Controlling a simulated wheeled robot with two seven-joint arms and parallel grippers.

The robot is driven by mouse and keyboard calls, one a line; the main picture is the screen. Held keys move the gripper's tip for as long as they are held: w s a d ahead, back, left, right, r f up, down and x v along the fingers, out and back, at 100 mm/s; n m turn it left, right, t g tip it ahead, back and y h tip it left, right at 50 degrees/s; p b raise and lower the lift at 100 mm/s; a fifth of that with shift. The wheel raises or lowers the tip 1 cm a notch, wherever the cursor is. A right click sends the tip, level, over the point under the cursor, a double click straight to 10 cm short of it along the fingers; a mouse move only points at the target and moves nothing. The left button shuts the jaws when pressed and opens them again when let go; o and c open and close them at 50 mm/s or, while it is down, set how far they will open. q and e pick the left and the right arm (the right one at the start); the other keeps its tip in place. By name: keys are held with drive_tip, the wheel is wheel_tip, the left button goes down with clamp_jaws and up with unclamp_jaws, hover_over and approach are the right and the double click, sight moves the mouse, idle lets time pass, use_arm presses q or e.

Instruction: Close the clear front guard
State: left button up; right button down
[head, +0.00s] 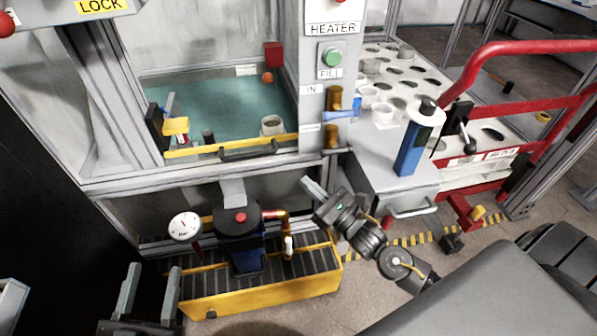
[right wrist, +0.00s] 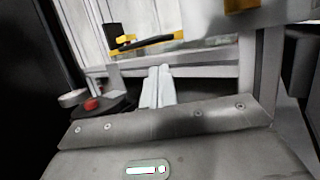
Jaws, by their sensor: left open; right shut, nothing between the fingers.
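The clear front guard shows by its yellow bottom strip (head: 205,149) and dark bar handle (head: 248,150), across the lower part of the tank opening. Its clear panel is hard to make out. The strip lies close to the grey sill; I cannot tell if a gap is left. In the right wrist view the handle (right wrist: 146,43) is beyond my fingers. My right gripper (head: 313,188) is shut and empty, below and right of the handle, apart from it. Its shut fingers (right wrist: 157,85) point at the frame. My left gripper (head: 149,292) is open and empty at lower left.
Below the sill stand a pump (head: 238,222) and a pressure gauge (head: 185,227) on a yellow-edged grate (head: 260,293). The heater post (head: 315,85) with brass valves is right of the opening. A blue-and-white bottle (head: 417,140) stands on the grey bench further right.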

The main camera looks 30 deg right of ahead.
sight(284, 163)
drive_tip(key=x, duration=0.8)
drive_tip(key=shift+a+b, duration=0.2)
drive_tip(key=shift+b, duration=0.2)
drive_tip(key=shift+w+a+r, duration=0.15)
drive_tip(key=shift+w, duration=0.35)
use_arm(q)
drive_tip(key=shift+a+r+t, duration=0.65)
drive_tip(key=shift+r+t, duration=0.1)
drive_tip(key=shift+t, duration=0.15)
drive_tip(key=shift+w+r, duration=0.1)
use_arm(e)
drive_tip(key=shift+r, duration=0.1)
